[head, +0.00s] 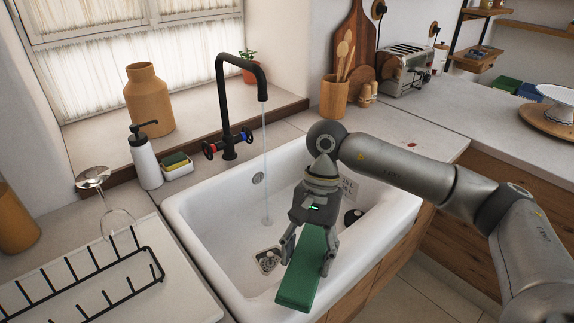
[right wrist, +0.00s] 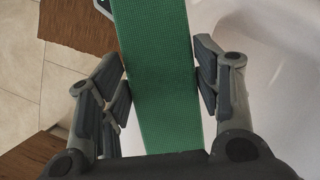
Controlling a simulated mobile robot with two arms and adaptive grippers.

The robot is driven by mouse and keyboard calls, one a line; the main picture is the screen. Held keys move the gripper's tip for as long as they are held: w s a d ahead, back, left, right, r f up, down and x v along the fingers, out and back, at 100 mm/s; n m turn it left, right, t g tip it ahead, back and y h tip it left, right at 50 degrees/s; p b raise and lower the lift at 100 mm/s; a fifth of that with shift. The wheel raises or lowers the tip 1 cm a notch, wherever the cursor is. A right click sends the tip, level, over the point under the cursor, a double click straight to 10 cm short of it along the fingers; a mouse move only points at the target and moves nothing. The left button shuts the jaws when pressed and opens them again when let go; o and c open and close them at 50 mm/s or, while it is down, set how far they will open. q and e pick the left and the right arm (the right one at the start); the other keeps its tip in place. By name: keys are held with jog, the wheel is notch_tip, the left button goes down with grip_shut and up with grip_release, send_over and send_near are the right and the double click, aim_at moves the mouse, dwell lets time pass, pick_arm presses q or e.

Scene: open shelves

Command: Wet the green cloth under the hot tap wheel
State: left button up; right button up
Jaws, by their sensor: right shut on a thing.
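The green cloth (head: 298,287) hangs as a long flat strip over the front part of the white sink (head: 186,228). My right gripper (head: 308,262) is shut on it. In the right wrist view the cloth (right wrist: 158,60) runs between the two fingers of the gripper (right wrist: 163,90). The black tap (head: 224,100) stands behind the sink, with a wheel on each side, the left wheel (head: 210,149) and the right wheel (head: 246,134), showing red and blue marks. A thin water stream (head: 264,165) falls from its spout into the basin. The cloth is apart from the stream, nearer the front. My left gripper is out of view.
A soap bottle (head: 144,160) and a sponge holder (head: 177,168) stand left of the tap. A black dish rack (head: 85,285) with an upside-down glass (head: 118,222) is at the left. A utensil pot (head: 334,98) and a toaster (head: 407,68) stand behind right.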

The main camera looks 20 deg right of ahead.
aim_at(307, 250)
jog(key=m, duration=0.1)
jog(key=w+d+r+m+t+y, duration=0.1)
jog(key=m, duration=0.1)
jog(key=w+r+m, duration=0.1)
jog(key=m, duration=0.1)
jog(key=shift+d+t, duration=0.3)
jog(key=shift+d, duration=0.1)
jog(key=w+r+m+t, duration=0.1)
jog(key=m, duration=0.1)
jog(key=w+r+m, duration=0.1)
jog(key=m, duration=0.1)
jog(key=shift+w+d+m+t+y+p, duration=0.1)
jog(key=shift+w+m+t+y+p, duration=0.05)
jog(key=shift+m+t+y+p, duration=0.2)
jog(key=w+d+r+m+t+h, duration=0.25)
jog(key=w+r+m+t, duration=0.35)
jog(key=m, duration=0.9)
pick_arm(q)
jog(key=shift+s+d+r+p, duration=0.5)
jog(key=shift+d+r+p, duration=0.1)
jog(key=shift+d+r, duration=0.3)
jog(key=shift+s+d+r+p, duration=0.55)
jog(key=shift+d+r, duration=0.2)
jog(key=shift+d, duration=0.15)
pick_arm(e)
jog(key=w+f+g, duration=0.1)
jog(key=w, duration=1.4)
jog(key=shift+a+f+h, duration=0.2)
jog(key=shift+a+h, duration=0.1)
jog(key=shift+a, duration=0.05)
